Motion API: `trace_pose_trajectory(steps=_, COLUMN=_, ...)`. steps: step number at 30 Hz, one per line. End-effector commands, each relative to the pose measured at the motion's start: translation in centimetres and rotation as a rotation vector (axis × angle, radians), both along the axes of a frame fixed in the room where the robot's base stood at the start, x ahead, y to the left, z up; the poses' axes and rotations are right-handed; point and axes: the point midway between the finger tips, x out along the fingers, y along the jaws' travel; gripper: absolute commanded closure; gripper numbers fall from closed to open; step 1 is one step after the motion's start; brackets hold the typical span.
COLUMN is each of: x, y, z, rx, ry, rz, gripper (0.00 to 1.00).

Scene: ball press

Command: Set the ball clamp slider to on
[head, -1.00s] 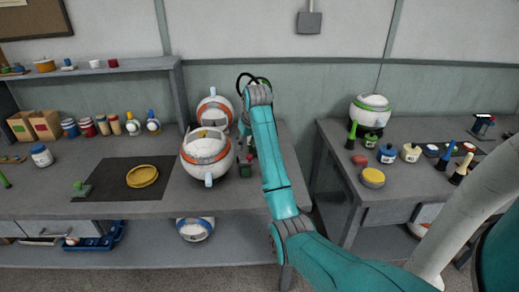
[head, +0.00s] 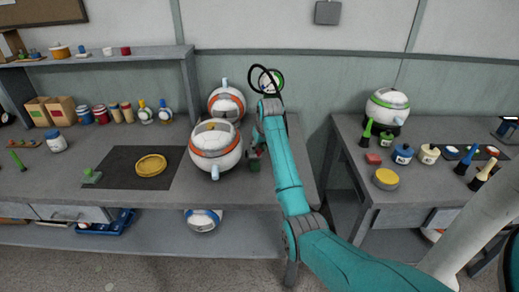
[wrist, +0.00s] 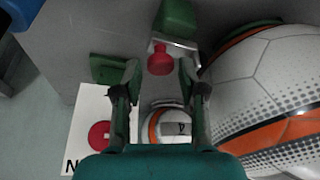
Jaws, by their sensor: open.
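A red knob (wrist: 160,60) shows in the wrist view beside a green block (wrist: 178,18) with a pale metal strip between them. It looks like the clamp slider's handle, but I cannot tell its setting. My gripper (wrist: 159,76) is open, with the knob between or just beyond its fingertips; contact is not clear. In the head view my arm hides most of the gripper, and a small green block (head: 254,166) shows beside it. A large white and orange ball (head: 215,147) stands left of it, and a large ball (wrist: 265,95) fills the wrist view's right side.
Another orange-banded ball (head: 226,102) stands behind. A sign with a red disc (wrist: 98,135) and a small orange-banded ball (wrist: 163,122) show below my fingers. A yellow dish (head: 151,165) lies on a dark mat at left. A second table stands right, across a gap.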

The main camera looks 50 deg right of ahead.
Motion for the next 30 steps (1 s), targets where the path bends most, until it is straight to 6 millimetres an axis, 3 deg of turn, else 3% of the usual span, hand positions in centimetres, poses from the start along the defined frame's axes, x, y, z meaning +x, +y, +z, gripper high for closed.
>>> trace_pose_trajectory(steps=12, x=0.25, y=-0.14, z=-0.74, rx=0.000, ry=0.000, rz=0.000, gripper=0.59)
trace_pose_trajectory(steps=17, x=0.24, y=-0.14, z=-0.73, rx=0.000, ry=0.000, rz=0.000, gripper=0.99)
trace_pose_trajectory(steps=30, x=1.03, y=0.48, z=-0.74, rx=0.000, ry=0.000, rz=0.000, gripper=1.00)
